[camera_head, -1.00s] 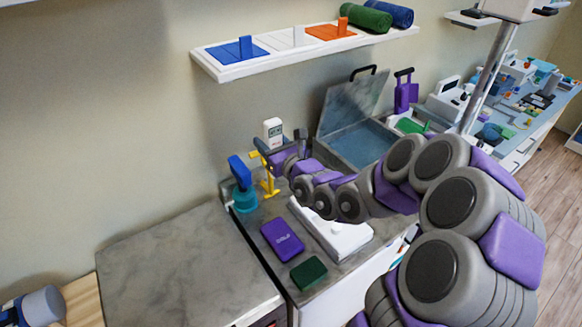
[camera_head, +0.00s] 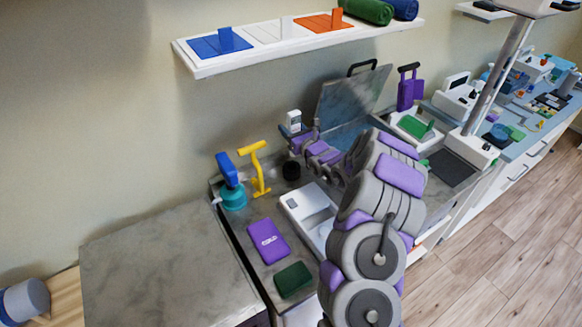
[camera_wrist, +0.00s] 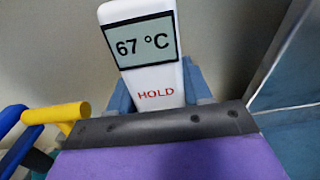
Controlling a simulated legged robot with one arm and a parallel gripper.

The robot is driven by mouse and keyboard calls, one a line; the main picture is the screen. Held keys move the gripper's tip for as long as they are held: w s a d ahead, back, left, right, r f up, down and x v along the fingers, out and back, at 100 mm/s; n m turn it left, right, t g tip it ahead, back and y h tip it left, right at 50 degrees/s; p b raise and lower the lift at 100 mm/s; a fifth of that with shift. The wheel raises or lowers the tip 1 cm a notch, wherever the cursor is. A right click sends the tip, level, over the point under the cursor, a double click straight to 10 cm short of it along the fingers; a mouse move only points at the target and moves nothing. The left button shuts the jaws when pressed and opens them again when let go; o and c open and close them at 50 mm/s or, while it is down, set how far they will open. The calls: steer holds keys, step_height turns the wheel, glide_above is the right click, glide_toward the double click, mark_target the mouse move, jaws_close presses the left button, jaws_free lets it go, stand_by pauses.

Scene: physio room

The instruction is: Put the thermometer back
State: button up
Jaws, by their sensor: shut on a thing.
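The thermometer (camera_head: 294,119) is a white handheld unit, held upright above the back of the counter. In the wrist view the thermometer (camera_wrist: 156,75) shows "67 °C" and "HOLD" on its face. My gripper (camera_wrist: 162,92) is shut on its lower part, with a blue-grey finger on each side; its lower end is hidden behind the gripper. In the head view my gripper (camera_head: 294,132) is to the right of a yellow T-shaped stand (camera_head: 259,172) and above a small black round holder (camera_head: 291,170).
A blue-headed tool on a teal base (camera_head: 232,195) stands left of the yellow stand. A purple box (camera_head: 268,241), a green block (camera_head: 293,279) and a white scale-like device (camera_head: 304,207) lie in front. The left counter (camera_head: 160,270) is bare.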

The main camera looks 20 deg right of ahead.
steer(key=f, duration=0.3)
steer(key=shift+d+b, duration=0.3)
steer(key=shift+d, duration=0.05)
steer(key=a+f, duration=0.2)
steer(key=f, duration=0.1)
steer(key=shift+s+a+f+b, duration=0.1)
steer(key=shift+a+f+b, duration=0.05)
steer(key=shift+f+b, duration=0.2)
steer(key=f, duration=0.1)
steer(key=d+f, duration=0.1)
steer(key=f, duration=0.1)
steer(key=shift+w+b, duration=0.2)
steer(key=shift+b, duration=0.15)
steer(key=shift+s+d+r, duration=0.1)
steer(key=shift+d, duration=0.15)
steer(key=o, duration=0.9)
steer(key=shift+a, duration=0.1)
steer(key=o, duration=0.3)
steer(key=shift+a, duration=0.4)
steer(key=shift+d, duration=0.1)
